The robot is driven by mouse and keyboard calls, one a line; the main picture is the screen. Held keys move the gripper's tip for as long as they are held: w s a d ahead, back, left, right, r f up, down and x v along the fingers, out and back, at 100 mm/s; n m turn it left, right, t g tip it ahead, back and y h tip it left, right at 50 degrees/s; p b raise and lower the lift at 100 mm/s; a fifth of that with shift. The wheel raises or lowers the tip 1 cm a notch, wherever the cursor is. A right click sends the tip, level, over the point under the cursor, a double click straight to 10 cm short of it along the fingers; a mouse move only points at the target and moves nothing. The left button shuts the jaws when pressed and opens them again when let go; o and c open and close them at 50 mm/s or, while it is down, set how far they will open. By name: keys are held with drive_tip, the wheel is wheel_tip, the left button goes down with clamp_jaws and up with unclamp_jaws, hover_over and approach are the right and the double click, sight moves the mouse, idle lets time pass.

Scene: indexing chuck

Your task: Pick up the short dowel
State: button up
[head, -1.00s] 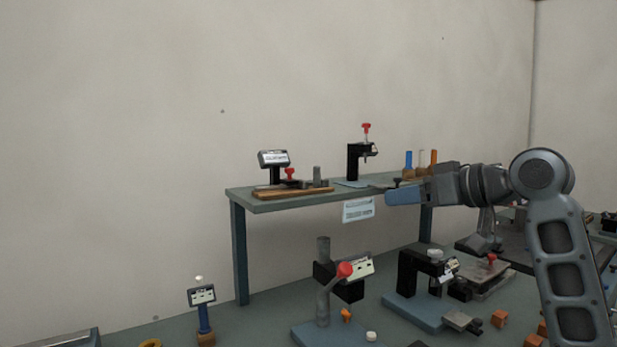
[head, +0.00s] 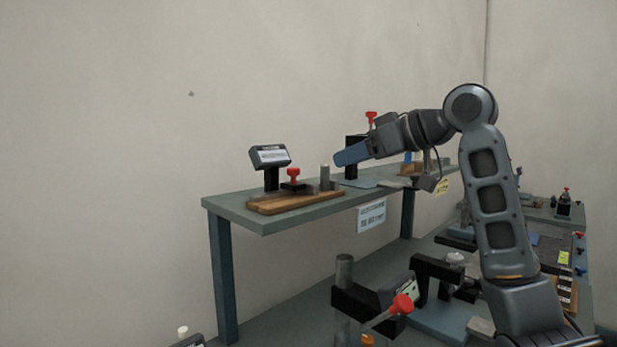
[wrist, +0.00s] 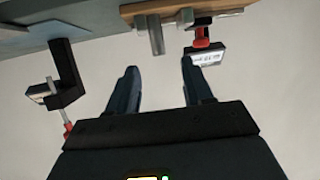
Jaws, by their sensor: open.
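A grey upright cylinder (head: 325,177), which looks like the dowel, stands at the right end of a wooden board (head: 285,205) on the raised shelf. In the wrist view the dowel (wrist: 155,36) points down from the board (wrist: 180,10), with a second, smaller grey piece beside it. I cannot tell which of the two is the short dowel. My gripper (head: 338,160) is near the dowel, just above and to its right in the head view. In the wrist view my open gripper (wrist: 160,72) has nothing between its fingers, and the dowel lies beyond the fingertips.
A small display (head: 270,156) and a red-knobbed clamp (head: 293,177) stand by the board. A black stand with a red knob (head: 371,117) is behind my gripper. Below, a lever with a red knob (head: 402,304) rises from the bench. The wall behind is bare.

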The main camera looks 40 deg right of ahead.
sight(325, 165)
drive_tip(key=p+x, duration=0.2)
drive_tip(key=x, duration=0.5)
drive_tip(key=shift+w, duration=0.3)
clamp_jaws()
